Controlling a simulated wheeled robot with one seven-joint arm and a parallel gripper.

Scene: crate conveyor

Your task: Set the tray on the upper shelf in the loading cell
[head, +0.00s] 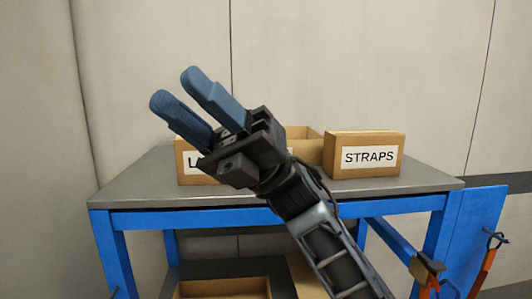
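My gripper (174,86) is raised in the middle-left of the head view, pointing up and left. Its two blue fingers are apart with nothing between them. I see no tray in this view. A blue-framed bench with a grey top (130,187) stands behind my arm, with a lower shelf (200,270) under it. I cannot tell whether either level is the upper shelf of the loading cell.
On the bench top stand a STRAPS box (364,155), a box with a label starting with L (185,165), mostly hidden by my gripper, and an open box (305,143). An open box (222,290) sits below. Orange-handled tools (484,270) hang at right.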

